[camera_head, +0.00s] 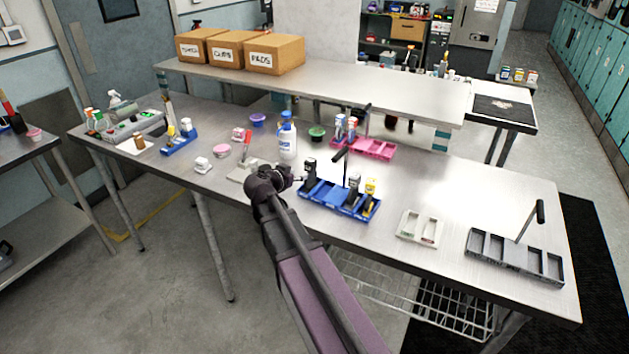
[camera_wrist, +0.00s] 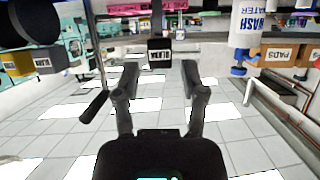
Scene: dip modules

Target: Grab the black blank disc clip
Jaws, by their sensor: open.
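The black disc clip (camera_head: 310,170) stands upright in the left end of the blue tray (camera_head: 338,205). In the wrist view the black clip with a pale label (camera_wrist: 160,52) is straight ahead, between the lines of my two fingers and beyond their tips; the label is too small to read surely. My gripper (camera_head: 294,181) is just left of the clip in the head view. In the wrist view my gripper (camera_wrist: 160,80) has its fingers wide apart with nothing between them.
Black-and-white and yellow-topped clips (camera_head: 370,188) stand in the same tray, near a black-handled rod (camera_head: 341,155). A wash water bottle (camera_head: 287,143) stands behind my gripper. A white tray (camera_head: 418,229) and a grey tray (camera_head: 515,258) are to the right, with bare table between.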

